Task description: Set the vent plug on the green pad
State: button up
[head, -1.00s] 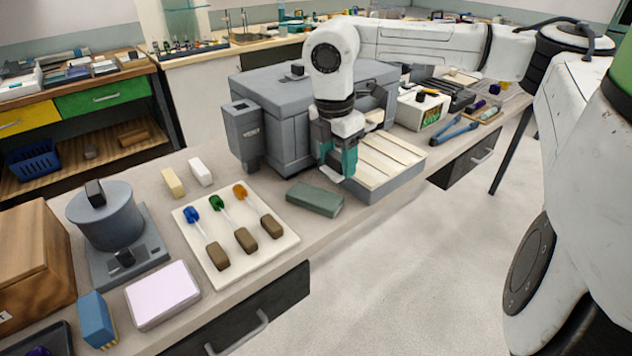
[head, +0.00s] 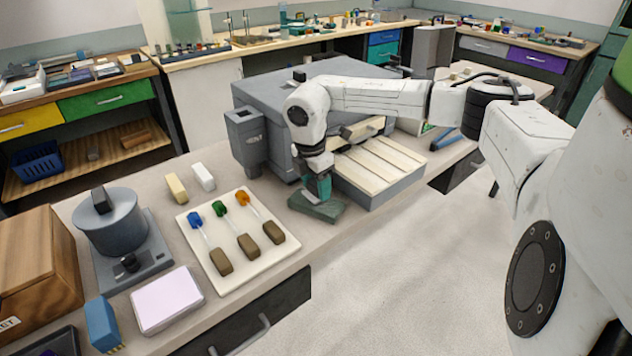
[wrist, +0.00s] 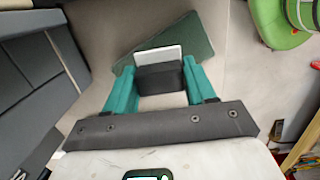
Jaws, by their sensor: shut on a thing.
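The green pad (head: 322,212) is a flat dark green slab on the bench, left of the grey machine's slatted tray. It also shows in the wrist view (wrist: 199,42). My gripper (head: 318,195), with teal fingers, is low over the pad. In the wrist view my gripper (wrist: 161,72) is shut on a dark block with a pale plate at its far side, which I take as the vent plug (wrist: 160,79). The plug appears over the pad's near part. I cannot tell whether it touches the pad. In the head view my fingers hide the plug.
The grey machine (head: 300,90) with a slatted tray (head: 375,165) stands close behind and right of my gripper. A white board (head: 240,275) with three coloured-tip rods lies to the left. The bench's front edge is close to the pad.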

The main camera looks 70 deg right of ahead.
aim_at(312, 194)
jog(key=shift+f, duration=0.1)
jog(key=o, duration=1)
jog(key=shift+o, duration=0.2)
notch_tip(312, 194, up, 12)
jog(key=a+b, duration=0.1)
jog(key=shift+w, duration=0.35)
jog(key=shift+a, duration=0.1)
